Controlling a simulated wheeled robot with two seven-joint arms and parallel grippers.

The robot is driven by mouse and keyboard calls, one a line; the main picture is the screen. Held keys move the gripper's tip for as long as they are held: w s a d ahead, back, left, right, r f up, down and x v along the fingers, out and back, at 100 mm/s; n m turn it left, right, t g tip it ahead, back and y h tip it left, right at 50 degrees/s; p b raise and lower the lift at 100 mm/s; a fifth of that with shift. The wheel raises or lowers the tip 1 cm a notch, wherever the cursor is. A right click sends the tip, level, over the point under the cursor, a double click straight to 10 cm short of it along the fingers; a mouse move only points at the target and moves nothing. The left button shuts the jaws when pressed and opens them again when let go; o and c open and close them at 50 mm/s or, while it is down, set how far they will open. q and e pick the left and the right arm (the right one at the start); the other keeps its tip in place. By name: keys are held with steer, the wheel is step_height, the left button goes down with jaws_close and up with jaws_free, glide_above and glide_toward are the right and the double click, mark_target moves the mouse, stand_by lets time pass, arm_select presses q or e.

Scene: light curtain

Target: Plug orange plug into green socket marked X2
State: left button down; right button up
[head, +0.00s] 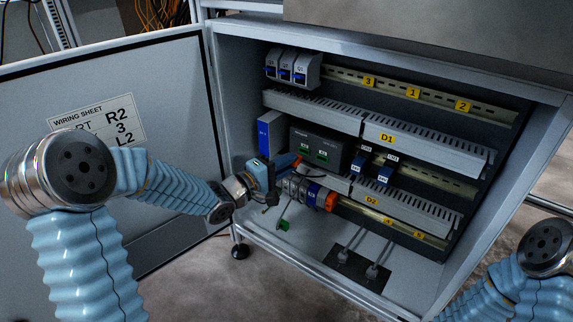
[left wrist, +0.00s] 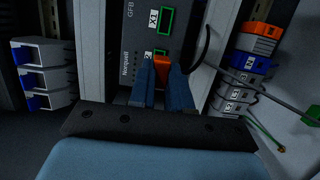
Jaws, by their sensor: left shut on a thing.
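My left gripper (head: 276,168) is inside the cabinet, in front of the lower left part of a dark grey module (head: 318,146). It is shut on the orange plug (left wrist: 161,68), which shows between its blue fingers in the left wrist view (left wrist: 165,82). The module has two green sockets. The one marked X1 (left wrist: 166,18) is fully visible in the left wrist view. The other, its label ending in 2 (left wrist: 161,52), is mostly hidden behind the plug and fingers. I cannot tell whether the plug touches it. My right gripper is out of view.
A blue-and-grey unit (head: 270,136) stands left of the module. Below are terminal blocks with an orange end (head: 331,201) and a loose green connector (head: 283,225) on a cable. Slotted ducts (head: 430,151) cross the cabinet. The open door (head: 150,180) stands at left.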

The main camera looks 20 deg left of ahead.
arm_select(q)
steer(key=shift+w, duration=0.15)
steer(key=shift+w+d, duration=0.25)
steer(key=shift+w, duration=0.45)
steer(key=shift+w+d+p, duration=0.15)
steer(key=shift+w+p, duration=0.25)
stand_by(0.4)
stand_by(0.4)
steer(key=c, duration=1.7)
jaws_free()
steer(key=shift+c, duration=0.2)
jaws_close()
steer(key=shift+w+d+p, duration=0.1)
steer(key=shift+w+p, duration=0.1)
steer(key=shift+p, duration=0.2)
